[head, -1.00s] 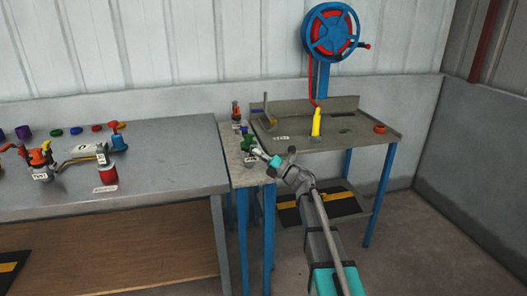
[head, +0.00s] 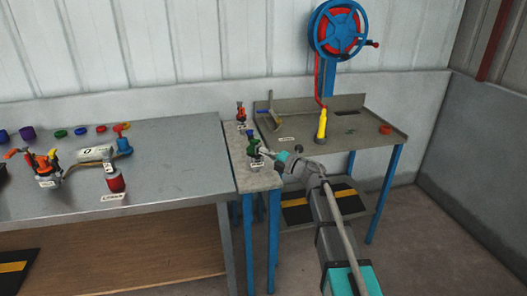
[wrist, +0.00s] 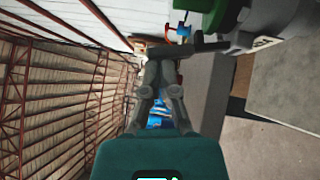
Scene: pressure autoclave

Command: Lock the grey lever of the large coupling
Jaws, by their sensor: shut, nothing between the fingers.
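A green coupling (head: 253,139) stands on the narrow light-topped stand (head: 262,178), with a white label in front of it. I take it for the large coupling. In the wrist view its green body (wrist: 198,16) fills the top, beside a grey cylindrical part (wrist: 268,22). A dark grey bar (wrist: 207,47), probably the grey lever, sticks out leftward below the green body. My gripper (head: 262,151) is shut and empty, right beside the coupling. In the wrist view its fingertips (wrist: 160,52) are at the bar's left end; I cannot tell whether they touch.
A small orange-red fitting (head: 241,113) stands behind on the same stand. A metal table (head: 180,165) with several fittings is on the left.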

